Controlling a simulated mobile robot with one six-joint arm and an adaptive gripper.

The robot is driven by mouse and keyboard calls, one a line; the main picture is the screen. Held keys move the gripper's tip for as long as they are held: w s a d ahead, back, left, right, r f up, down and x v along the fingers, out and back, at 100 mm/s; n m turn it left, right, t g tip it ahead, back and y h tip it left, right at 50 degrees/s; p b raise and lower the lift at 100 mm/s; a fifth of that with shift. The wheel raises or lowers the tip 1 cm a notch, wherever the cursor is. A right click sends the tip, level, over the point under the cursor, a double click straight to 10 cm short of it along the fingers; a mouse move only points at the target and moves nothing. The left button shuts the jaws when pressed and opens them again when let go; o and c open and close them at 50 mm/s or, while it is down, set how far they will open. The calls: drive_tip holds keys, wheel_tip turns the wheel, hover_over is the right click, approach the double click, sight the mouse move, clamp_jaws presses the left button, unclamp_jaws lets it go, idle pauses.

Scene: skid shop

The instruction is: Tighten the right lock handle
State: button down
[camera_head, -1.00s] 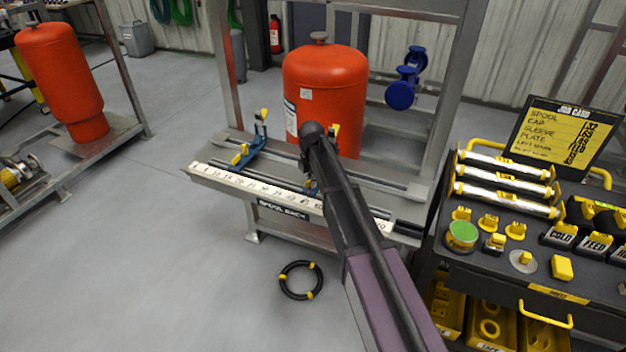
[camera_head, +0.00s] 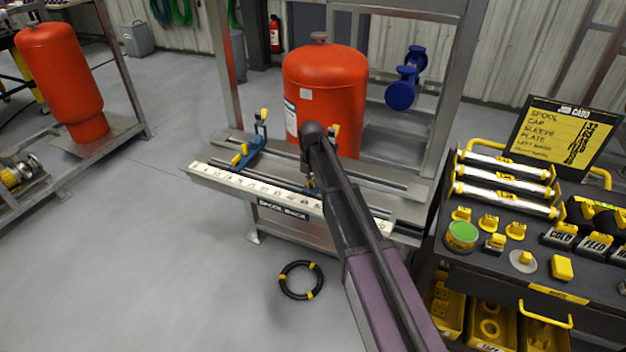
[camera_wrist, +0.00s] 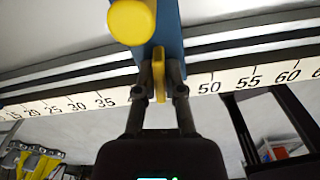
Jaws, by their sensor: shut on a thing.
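The right lock handle (camera_wrist: 158,75) is a flat yellow lever under the right blue cradle (camera_wrist: 168,40) in the wrist view. My gripper (camera_wrist: 159,85) has its two dark fingers shut on the handle, one on each side. The handle stands roughly upright in that picture, between the 35 and 50 marks of the scale. A round yellow knob (camera_wrist: 132,22) sits above it. In the head view my arm hides most of the right cradle; its yellow top (camera_head: 334,130) shows beside the arm. The left blue cradle (camera_head: 250,152) stands apart on the same rails.
The white ruler strip (camera_head: 265,190) runs along the front of the spool rack. An orange tank (camera_head: 325,85) stands behind the rails. A tool cart (camera_head: 520,240) with yellow-capped parts is at the right. A black ring (camera_head: 301,280) lies on the open floor in front.

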drive_tip(key=shift+s+n, duration=0.1)
drive_tip(key=shift+n, duration=0.7)
drive_tip(key=c, duration=0.7)
unclamp_jaws()
drive_tip(key=shift+c, duration=0.2)
drive_tip(key=shift+r, duration=0.1)
drive_tip(key=shift+r+p, duration=3.45)
drive_tip(key=shift+p, duration=0.1)
drive_tip(key=m, duration=0.4)
drive_tip(key=shift+r, duration=0.25)
drive_tip(key=shift+r+m+p, duration=0.1)
drive_tip(key=shift+m+p, duration=0.3)
drive_tip(key=shift+m, duration=1)
